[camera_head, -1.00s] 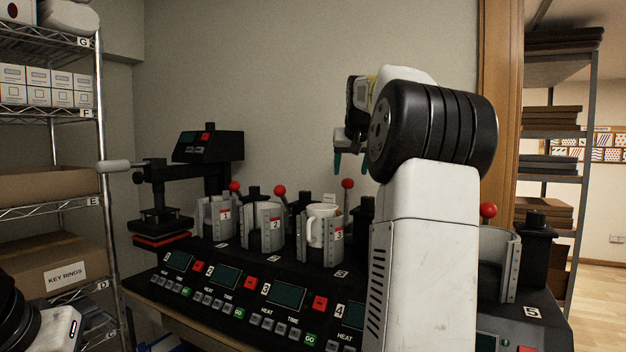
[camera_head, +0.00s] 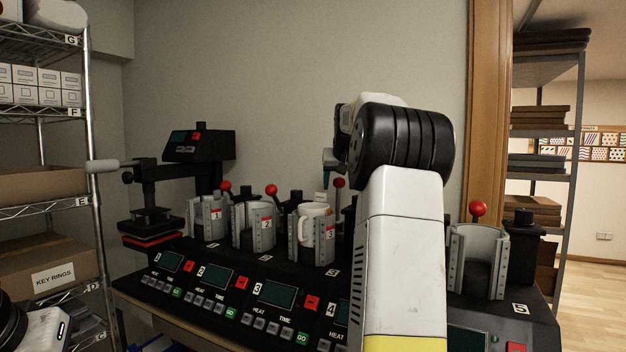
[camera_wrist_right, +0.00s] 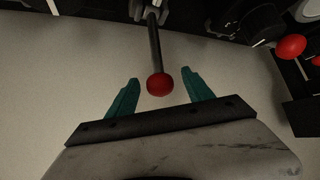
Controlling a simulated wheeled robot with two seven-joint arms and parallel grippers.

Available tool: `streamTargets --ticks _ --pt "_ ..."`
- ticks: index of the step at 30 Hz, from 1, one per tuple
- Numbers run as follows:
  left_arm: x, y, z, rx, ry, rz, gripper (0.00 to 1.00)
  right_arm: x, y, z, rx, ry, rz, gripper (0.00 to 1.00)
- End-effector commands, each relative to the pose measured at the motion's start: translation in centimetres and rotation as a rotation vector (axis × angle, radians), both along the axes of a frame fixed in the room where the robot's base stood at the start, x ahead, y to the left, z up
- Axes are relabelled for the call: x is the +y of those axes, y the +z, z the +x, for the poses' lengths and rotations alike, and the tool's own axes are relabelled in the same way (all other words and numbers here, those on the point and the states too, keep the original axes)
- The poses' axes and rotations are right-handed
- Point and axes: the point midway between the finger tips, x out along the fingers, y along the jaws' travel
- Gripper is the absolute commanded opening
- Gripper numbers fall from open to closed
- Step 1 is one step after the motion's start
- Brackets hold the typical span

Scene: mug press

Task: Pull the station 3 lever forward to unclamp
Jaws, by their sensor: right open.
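The station 3 lever (camera_head: 339,183) stands upright behind its press, with a red ball on top. In the right wrist view the red ball (camera_wrist_right: 159,84) and its dark rod lie between my teal fingers, with gaps on both sides. My right gripper (camera_wrist_right: 160,90) is open and empty; in the head view its fingertips (camera_head: 328,181) show just left of the ball. The station 3 press (camera_head: 325,247) holds a white mug (camera_head: 312,222), and a red label 3 is on its clamp. Part of my left arm shows at the bottom left; its gripper is out of view.
Presses 1 (camera_head: 209,220) and 2 (camera_head: 253,228), with red-ball levers, stand to the left. My right arm hides most of station 4. Station 5 (camera_head: 478,262) is at the right. A black heat press (camera_head: 150,225) and shelf (camera_head: 45,205) stand further left.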

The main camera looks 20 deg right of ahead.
Motion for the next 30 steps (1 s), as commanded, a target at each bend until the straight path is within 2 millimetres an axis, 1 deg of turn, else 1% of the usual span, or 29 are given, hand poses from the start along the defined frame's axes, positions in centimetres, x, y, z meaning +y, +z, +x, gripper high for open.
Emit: streamTargets --ticks 1,5,6,7,8,14,24,30 --pt "0.0 0.0 0.0 0.0 0.0 0.0 0.0 0.0 0.0 0.0 0.0 0.0 0.0 0.56" --pt "0.0 0.0 0.0 0.0 0.0 0.0 0.0 0.0 0.0 0.0 0.0 0.0 0.0 0.31" --pt "0.0 0.0 0.0 0.0 0.0 0.0 0.0 0.0 0.0 0.0 0.0 0.0 0.0 0.23" --pt "0.0 0.0 0.0 0.0 0.0 0.0 0.0 0.0 0.0 0.0 0.0 0.0 0.0 0.17" --pt "0.0 0.0 0.0 0.0 0.0 0.0 0.0 0.0 0.0 0.0 0.0 0.0 0.0 0.15" --pt "0.0 0.0 0.0 0.0 0.0 0.0 0.0 0.1 0.0 -0.1 0.0 0.001 -0.001 0.14" --pt "0.0 0.0 0.0 0.0 0.0 0.0 0.0 1.6 0.0 -1.3 0.002 0.001 0.001 0.15" --pt "0.0 0.0 0.0 0.0 0.0 0.0 0.0 1.8 0.0 -1.5 0.001 0.001 0.0 0.15"
